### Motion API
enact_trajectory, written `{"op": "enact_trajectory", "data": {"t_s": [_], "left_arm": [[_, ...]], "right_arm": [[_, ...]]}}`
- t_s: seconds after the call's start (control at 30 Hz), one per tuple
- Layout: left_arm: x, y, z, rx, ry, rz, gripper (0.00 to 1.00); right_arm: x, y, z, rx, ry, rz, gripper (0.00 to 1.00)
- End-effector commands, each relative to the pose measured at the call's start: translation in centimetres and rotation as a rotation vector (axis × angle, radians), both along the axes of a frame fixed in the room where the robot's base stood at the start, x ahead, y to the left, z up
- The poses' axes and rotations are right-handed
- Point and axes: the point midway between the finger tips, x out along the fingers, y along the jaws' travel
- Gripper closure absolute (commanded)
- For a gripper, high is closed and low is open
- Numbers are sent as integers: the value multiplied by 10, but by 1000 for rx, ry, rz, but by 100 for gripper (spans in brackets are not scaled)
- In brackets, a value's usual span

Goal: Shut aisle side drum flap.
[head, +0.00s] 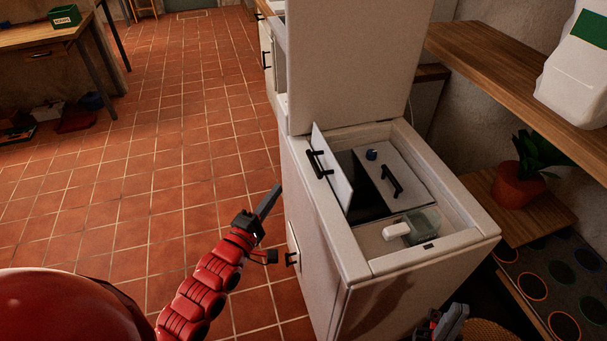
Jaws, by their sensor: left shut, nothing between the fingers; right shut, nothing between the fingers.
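A white top-loading machine (325,257) stands at centre right with its large lid (348,60) raised. In its top opening, the left drum flap (331,170), on the side of the tiled aisle, stands up steeply, with a black handle (319,164) on its left face. The right flap (405,172) lies flat, with its own black handle. A dark gap (368,192) shows between them. My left gripper (270,199) is shut and empty, left of the machine over the aisle, apart from the flap. My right gripper (452,320) is shut at the bottom edge, right of the machine's front.
A clear tub (421,223) and a white piece (396,231) are at the opening's near end. A shelf (510,75) and potted plant (517,183) stand right.

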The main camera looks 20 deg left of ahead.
Motion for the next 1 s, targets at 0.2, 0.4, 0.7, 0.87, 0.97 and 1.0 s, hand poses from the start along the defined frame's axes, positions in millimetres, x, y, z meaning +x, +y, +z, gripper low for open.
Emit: {"op": "enact_trajectory", "data": {"t_s": [0.2, 0.4, 0.7, 0.87, 0.97, 1.0], "left_arm": [[49, -11, 7, -1, -4, -3, 100], [72, -28, 10, -4, 0, -2, 100], [84, -44, 13, -1, -3, 0, 100], [84, -45, 12, 1, -2, 1, 100], [84, -45, 12, 1, -2, 1, 100], [84, -44, 12, 1, -2, 1, 100]], "right_arm": [[0, 0, 0, 0, 0, 0, 100], [0, 0, 4, 0, 0, 0, 100], [0, 0, 7, 0, 0, 0, 100], [0, 0, 7, 0, 0, 0, 100], [0, 0, 7, 0, 0, 0, 100], [0, 0, 7, 0, 0, 0, 100]]}}
